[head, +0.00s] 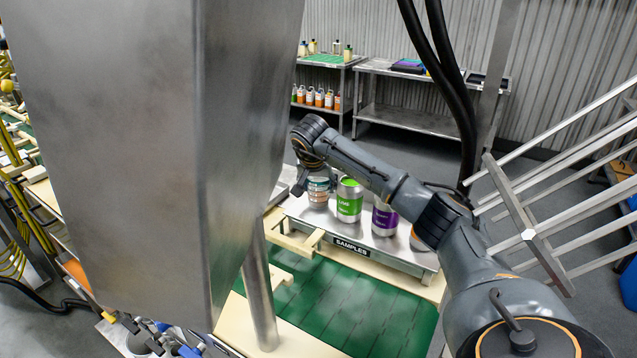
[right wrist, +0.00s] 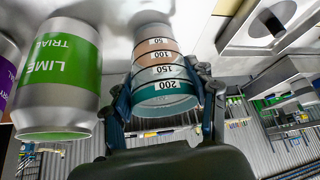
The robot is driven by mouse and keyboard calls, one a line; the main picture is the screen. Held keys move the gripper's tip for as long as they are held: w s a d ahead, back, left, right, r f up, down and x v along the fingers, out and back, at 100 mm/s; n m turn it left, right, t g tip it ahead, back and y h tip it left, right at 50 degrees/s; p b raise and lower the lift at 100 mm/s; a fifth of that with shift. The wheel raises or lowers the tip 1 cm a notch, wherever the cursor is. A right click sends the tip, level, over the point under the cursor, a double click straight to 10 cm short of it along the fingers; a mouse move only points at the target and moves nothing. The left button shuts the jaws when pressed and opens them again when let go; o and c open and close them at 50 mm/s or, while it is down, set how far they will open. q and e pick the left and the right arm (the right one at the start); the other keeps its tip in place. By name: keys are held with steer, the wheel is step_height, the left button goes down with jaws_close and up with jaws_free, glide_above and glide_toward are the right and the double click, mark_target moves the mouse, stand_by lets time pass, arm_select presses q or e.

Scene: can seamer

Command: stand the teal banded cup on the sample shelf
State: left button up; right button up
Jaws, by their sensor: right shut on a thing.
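The teal banded cup (head: 318,192) is at the left end of the sample shelf (head: 352,248), just left of the lime can. In the right wrist view the cup (right wrist: 165,72) shows copper, grey and teal bands marked 50 to 200. My right gripper (right wrist: 165,100) is shut on it, one finger on each side near the teal band. In the head view the right gripper (head: 313,170) is partly hidden by its wrist. The cup looks upright, with its base at or very near the shelf top; contact is unclear. My left gripper is out of view.
A lime can (head: 349,200) stands close right of the cup, with a purple can (head: 384,217) beyond it. Another can, partly hidden, is behind my right forearm. A large metal column (head: 160,150) blocks the left. A green mat (head: 330,305) lies in front of the shelf.

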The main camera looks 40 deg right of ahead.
steer(key=o, duration=0.8)
steer(key=shift+f, duration=0.15)
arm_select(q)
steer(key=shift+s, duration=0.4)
arm_select(e)
steer(key=shift+o, duration=0.6)
steer(key=shift+r, duration=0.25)
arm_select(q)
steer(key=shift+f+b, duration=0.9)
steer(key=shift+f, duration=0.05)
arm_select(e)
steer(key=v, duration=0.7)
steer(key=shift+a+r, duration=0.15)
